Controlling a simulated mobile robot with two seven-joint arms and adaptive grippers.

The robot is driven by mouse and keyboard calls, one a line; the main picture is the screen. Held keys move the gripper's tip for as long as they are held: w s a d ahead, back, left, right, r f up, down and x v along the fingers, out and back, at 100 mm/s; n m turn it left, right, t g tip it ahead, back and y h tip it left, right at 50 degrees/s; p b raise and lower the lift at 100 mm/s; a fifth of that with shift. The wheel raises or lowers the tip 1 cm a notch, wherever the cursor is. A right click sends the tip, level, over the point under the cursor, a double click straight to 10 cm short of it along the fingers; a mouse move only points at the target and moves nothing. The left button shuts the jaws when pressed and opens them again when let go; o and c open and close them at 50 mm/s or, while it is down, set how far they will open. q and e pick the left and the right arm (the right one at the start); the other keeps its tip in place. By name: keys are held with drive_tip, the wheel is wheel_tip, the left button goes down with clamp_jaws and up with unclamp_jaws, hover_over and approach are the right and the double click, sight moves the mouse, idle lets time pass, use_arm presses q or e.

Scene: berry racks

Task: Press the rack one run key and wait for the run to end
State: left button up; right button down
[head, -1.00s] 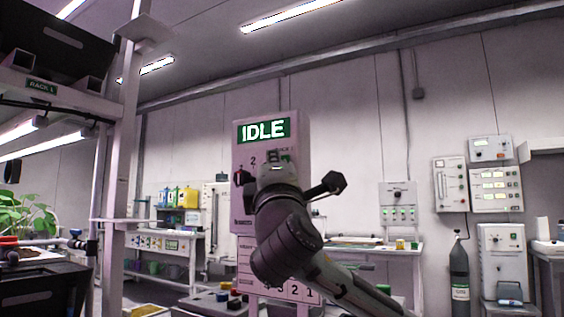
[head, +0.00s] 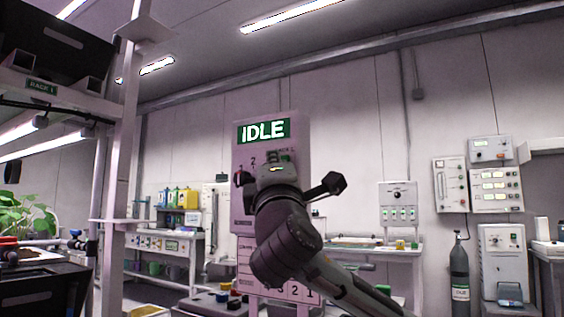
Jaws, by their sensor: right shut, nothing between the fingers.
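A tall pale control panel (head: 304,139) stands in the middle of the head view. Its green display (head: 264,131) reads IDLE in white letters. My right gripper (head: 277,162) is shut and empty, raised in front of the panel's upper face. The gripper and arm hide most of the keys, so I cannot tell the run key apart or whether the gripper touches it. A sign (head: 41,87) reading RACK 1 is on the rack (head: 125,150) at the left. My left gripper is not in view.
Green plants (head: 25,215) and black trays are on the rack at the left. A bench with coloured bottles (head: 180,198) stands behind. Wall instruments (head: 495,190) and a dark gas cylinder (head: 459,268) are at the right. Several boxes lie low in front of the panel.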

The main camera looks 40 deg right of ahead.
drive_tip(key=shift+w+d, duration=0.2)
drive_tip(key=shift+d, duration=0.2)
drive_tip(key=shift+w+d+b, duration=0.15)
drive_tip(key=shift+d+b, duration=0.15)
drive_tip(key=shift+d, duration=0.15)
idle(0.6)
idle(0.4)
drive_tip(key=shift+s+a, duration=0.35)
drive_tip(key=shift+a, duration=0.45)
drive_tip(key=a, duration=0.1)
drive_tip(key=s+a+p, duration=0.1)
drive_tip(key=a, duration=0.1)
drive_tip(key=s+a, duration=0.1)
drive_tip(key=shift+a+p, duration=0.35)
